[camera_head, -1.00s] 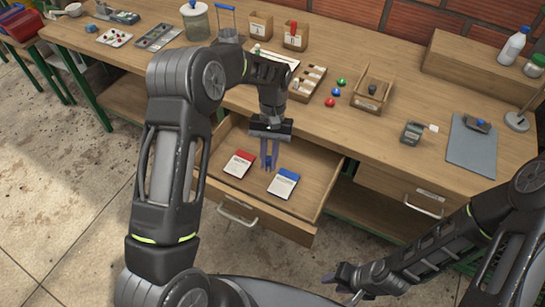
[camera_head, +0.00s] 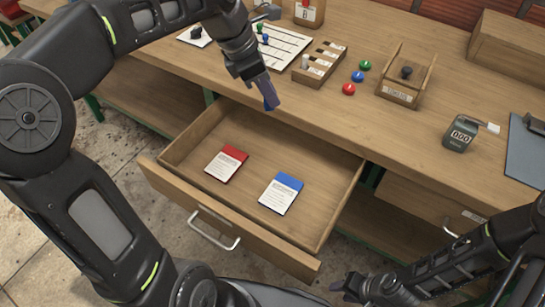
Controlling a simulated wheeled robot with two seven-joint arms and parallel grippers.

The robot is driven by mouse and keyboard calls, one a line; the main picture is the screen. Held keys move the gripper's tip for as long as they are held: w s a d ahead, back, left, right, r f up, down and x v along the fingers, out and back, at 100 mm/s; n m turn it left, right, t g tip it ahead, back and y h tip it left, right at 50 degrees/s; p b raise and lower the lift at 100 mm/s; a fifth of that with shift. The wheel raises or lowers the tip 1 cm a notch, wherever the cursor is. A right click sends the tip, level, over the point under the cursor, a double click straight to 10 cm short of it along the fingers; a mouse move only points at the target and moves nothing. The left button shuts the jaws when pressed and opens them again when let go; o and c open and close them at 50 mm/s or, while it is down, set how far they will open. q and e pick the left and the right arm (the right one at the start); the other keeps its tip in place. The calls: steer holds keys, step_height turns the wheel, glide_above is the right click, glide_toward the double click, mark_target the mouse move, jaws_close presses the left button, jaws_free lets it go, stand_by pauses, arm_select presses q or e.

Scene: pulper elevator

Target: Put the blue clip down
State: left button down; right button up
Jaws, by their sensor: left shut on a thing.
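My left gripper (camera_head: 269,98) is above the back edge of the open drawer, near the front edge of the tabletop. It is shut on the blue clip (camera_head: 271,104), a small blue piece that shows at the fingertips and is mostly hidden by the fingers. The drawer (camera_head: 292,225) holds a red-topped card (camera_head: 226,164) and a blue-topped card (camera_head: 281,194), lying flat and apart. My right gripper (camera_head: 343,287) is low at the bottom of the view, away from the drawer; its fingers are too unclear to judge.
A white sheet (camera_head: 285,50) with small pegs lies behind the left gripper.

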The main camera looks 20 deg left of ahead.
arm_select(q)
step_height(320, 180, down, 12)
steer(key=b, duration=0.2)
stand_by(0.4)
steer(key=shift+b, duration=0.3)
step_height(320, 180, down, 6)
steer(key=shift+b, duration=0.65)
steer(key=shift+f, duration=0.15)
steer(key=c, duration=1.4)
jaws_free()
